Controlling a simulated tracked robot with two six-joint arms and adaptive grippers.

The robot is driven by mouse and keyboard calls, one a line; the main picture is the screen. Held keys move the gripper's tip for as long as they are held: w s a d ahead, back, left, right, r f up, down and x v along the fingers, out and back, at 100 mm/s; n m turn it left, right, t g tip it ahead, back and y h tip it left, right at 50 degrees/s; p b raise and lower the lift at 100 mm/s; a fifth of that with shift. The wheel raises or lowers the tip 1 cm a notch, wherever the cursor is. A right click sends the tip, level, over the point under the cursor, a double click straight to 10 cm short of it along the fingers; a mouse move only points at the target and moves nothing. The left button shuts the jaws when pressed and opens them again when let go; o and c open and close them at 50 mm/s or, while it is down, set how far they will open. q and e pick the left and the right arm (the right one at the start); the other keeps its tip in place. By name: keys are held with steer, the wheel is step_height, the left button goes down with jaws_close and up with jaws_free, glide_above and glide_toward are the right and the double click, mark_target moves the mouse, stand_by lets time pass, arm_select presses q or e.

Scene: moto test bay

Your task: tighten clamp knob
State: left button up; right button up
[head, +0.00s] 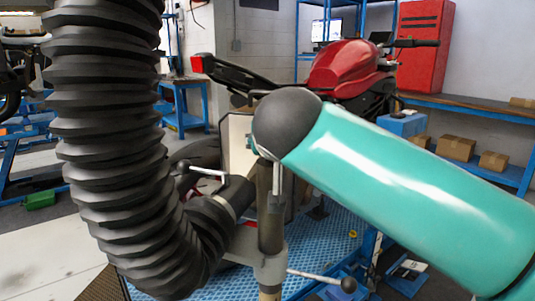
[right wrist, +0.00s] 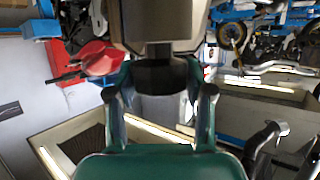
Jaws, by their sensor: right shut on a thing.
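My right gripper (right wrist: 160,90) shows in the right wrist view, its two fingers on either side of a dark, blocky clamp knob (right wrist: 161,73) and shut on it. The knob sits against a larger dark part at the top of that view. In the head view my teal right arm comes in from the right, and its dark rounded end hides the gripper and knob. A metal stand post (head: 271,225) rises below that end. It carries a lever with a black ball end (head: 346,284). My left gripper is not in view.
A thick black corrugated hose (head: 110,130) hangs at the left and bends up to a nozzle beside the post. Another ball-ended lever (head: 207,173) is at the nozzle. A red motorcycle (head: 345,66) stands behind on a blue patterned platform (head: 320,236). A shelf with boxes (head: 457,148) is at right.

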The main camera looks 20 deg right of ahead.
steer(key=m+h, duration=0.1)
steer(key=m+g+h, duration=0.1)
steer(key=h, duration=0.1)
steer(key=shift+a+f+m+p, duration=0.15)
steer(key=shift+a+m+p, duration=0.05)
steer(key=shift+m+p, duration=0.15)
steer(key=shift+m+g+h+p, duration=0.9)
steer(key=shift+m+g+h, duration=0.2)
steer(key=shift+m+h, duration=0.35)
steer(key=shift+d+f+g, duration=0.1)
steer(key=shift+f+g, duration=0.05)
steer(key=shift+g, duration=0.15)
steer(key=o, duration=1.2)
steer(key=shift+s+r, duration=0.1)
steer(key=shift+r, duration=0.1)
steer(key=shift+c, duration=0.2)
steer(key=shift+s+r, duration=0.15)
steer(key=shift+s, duration=0.1)
steer(key=v, duration=0.7)
steer(key=shift+f, duration=0.25)
